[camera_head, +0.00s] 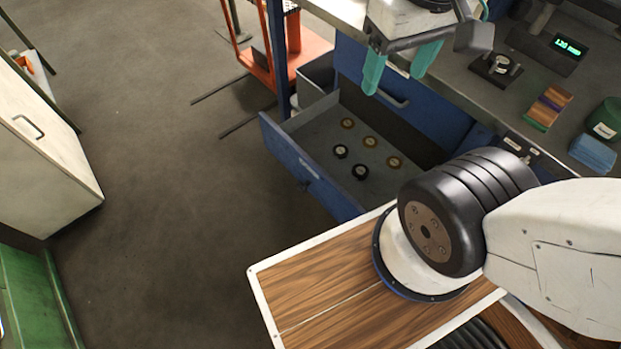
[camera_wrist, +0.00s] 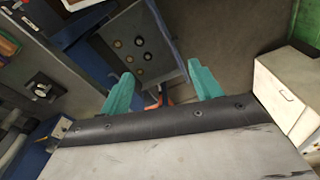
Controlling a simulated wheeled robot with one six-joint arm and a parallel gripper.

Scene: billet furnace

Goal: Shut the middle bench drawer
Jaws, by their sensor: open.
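The open bench drawer (camera_head: 312,175) has a blue front and a grey inside, and it sticks well out from the blue bench. Several small round pieces, some dark and some brass-coloured, lie on its floor. It also shows in the wrist view (camera_wrist: 159,62), beyond my fingers. My gripper (camera_head: 397,80) has two teal fingers, spread apart with nothing between them. It hangs above the drawer and close to the bench edge in the head view, apart from the drawer front. The fingers also show in the wrist view (camera_wrist: 161,74).
A shut blue drawer (camera_head: 395,95) with a handle sits above the open one. The bench top (camera_head: 470,85) carries a green-lit display (camera_head: 567,48), a green pot (camera_head: 604,118) and blue pads (camera_head: 592,153). An orange cart (camera_head: 310,50) stands behind. Floor left of the drawer is clear.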

